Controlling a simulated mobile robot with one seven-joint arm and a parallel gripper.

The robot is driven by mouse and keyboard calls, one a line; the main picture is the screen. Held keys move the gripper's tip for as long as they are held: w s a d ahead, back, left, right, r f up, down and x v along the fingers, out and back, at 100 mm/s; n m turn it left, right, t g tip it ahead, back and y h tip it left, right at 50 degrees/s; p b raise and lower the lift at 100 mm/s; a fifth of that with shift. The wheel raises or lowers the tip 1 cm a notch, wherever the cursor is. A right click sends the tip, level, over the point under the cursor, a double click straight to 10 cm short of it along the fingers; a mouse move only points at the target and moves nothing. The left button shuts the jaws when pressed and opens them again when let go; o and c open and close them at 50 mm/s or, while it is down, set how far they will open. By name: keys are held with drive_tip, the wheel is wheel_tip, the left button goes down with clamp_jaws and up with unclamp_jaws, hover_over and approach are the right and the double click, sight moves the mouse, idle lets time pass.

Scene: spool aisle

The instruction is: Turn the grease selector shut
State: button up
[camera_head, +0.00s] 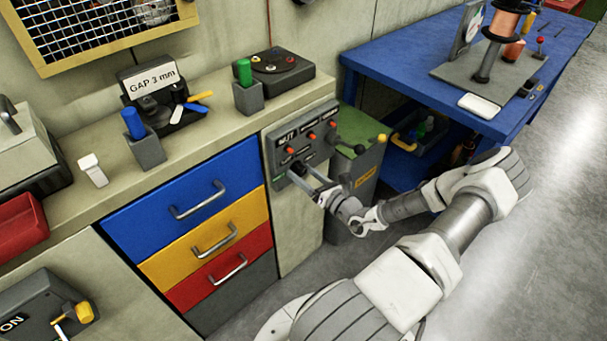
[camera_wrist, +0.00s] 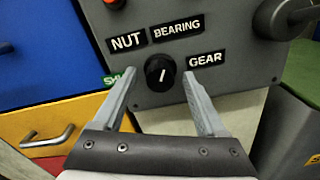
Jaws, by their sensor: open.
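The grease selector is a black round knob (camera_wrist: 160,72) with a white pointer line, on a grey panel (camera_wrist: 232,82). Its pointer stands nearly upright, toward the BEARING label (camera_wrist: 176,28). The NUT label (camera_wrist: 127,42) is upper left and the GEAR label (camera_wrist: 207,59) is right. A green label (camera_wrist: 112,81) at left is partly hidden by a finger. My gripper (camera_wrist: 158,79) is open, its fingertips on either side of the knob with gaps visible; I cannot tell how deep they reach. In the head view my gripper (camera_head: 308,183) is at the panel's lower part.
Blue (camera_head: 185,195), yellow (camera_head: 208,240) and red (camera_head: 222,272) drawers with handles lie left of the panel. A grey cabinet with levers (camera_head: 360,160) stands close at right. A blue table (camera_head: 400,75) is farther right. Open floor (camera_head: 510,250) lies at lower right.

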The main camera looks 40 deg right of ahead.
clamp_jaws()
idle(0.4)
drive_tip(key=n+p, duration=0.2)
drive_tip(key=n, duration=0.1)
drive_tip(key=shift+r, duration=0.15)
drive_tip(key=n+p, duration=0.1)
drive_tip(key=n, duration=0.1)
drive_tip(key=shift+n+p, duration=0.3)
drive_tip(key=n+p, duration=0.1)
drive_tip(key=n, duration=0.5)
drive_tip(key=shift+d+p, duration=0.15)
drive_tip(key=shift+p, duration=0.15)
drive_tip(key=n, duration=0.6)
drive_tip(key=shift+n, duration=0.4)
drive_tip(key=n, duration=0.5)
drive_tip(key=shift+d, duration=0.1)
drive_tip(key=shift+n, duration=0.4)
